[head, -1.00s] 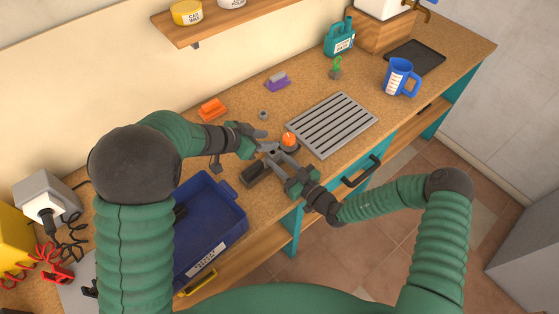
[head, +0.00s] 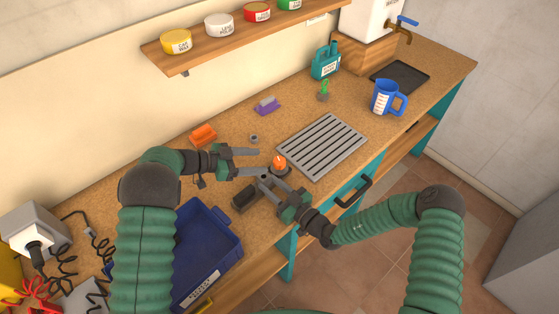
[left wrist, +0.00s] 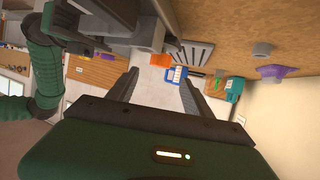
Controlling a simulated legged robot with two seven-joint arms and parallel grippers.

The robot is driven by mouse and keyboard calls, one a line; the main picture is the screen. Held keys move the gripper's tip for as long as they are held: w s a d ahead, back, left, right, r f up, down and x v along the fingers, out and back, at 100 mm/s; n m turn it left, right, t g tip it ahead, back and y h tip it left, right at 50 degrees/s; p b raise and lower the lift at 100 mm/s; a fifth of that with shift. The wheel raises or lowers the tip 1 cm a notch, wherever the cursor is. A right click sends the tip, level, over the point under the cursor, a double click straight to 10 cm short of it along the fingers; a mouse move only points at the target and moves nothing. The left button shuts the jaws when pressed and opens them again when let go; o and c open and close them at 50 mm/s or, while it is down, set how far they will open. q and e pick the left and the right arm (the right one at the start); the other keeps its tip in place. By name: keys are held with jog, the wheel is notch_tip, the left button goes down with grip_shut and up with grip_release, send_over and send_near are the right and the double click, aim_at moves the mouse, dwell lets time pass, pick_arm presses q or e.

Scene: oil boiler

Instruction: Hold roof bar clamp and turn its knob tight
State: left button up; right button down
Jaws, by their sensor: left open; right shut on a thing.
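The roof bar clamp is a dark grey body (head: 244,199) near the bench's front edge, with an orange knob (head: 279,163) at its upper right end. My right gripper (head: 265,184) is shut on the clamp's middle and hides part of it. My left gripper (head: 262,163) is open, its fingers pointing right toward the knob and stopping just left of it. In the left wrist view, the orange knob (left wrist: 161,60) shows beyond and between the open left fingers (left wrist: 159,78). The gap between the fingers looks empty.
A blue bin (head: 215,245) stands left of the clamp. A slotted grey tray (head: 322,146) lies to the right. A small grey nut (head: 254,138), an orange block (head: 203,135) and a purple brush (head: 267,105) lie behind. A blue jug (head: 386,97) stands farther right.

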aim_at(279, 160)
pick_arm(q)
jog(key=x, duration=0.9)
jog(key=shift+d+f, duration=0.1)
jog(key=shift+f, duration=0.05)
grip_shut()
jog(key=shift+w, duration=0.1)
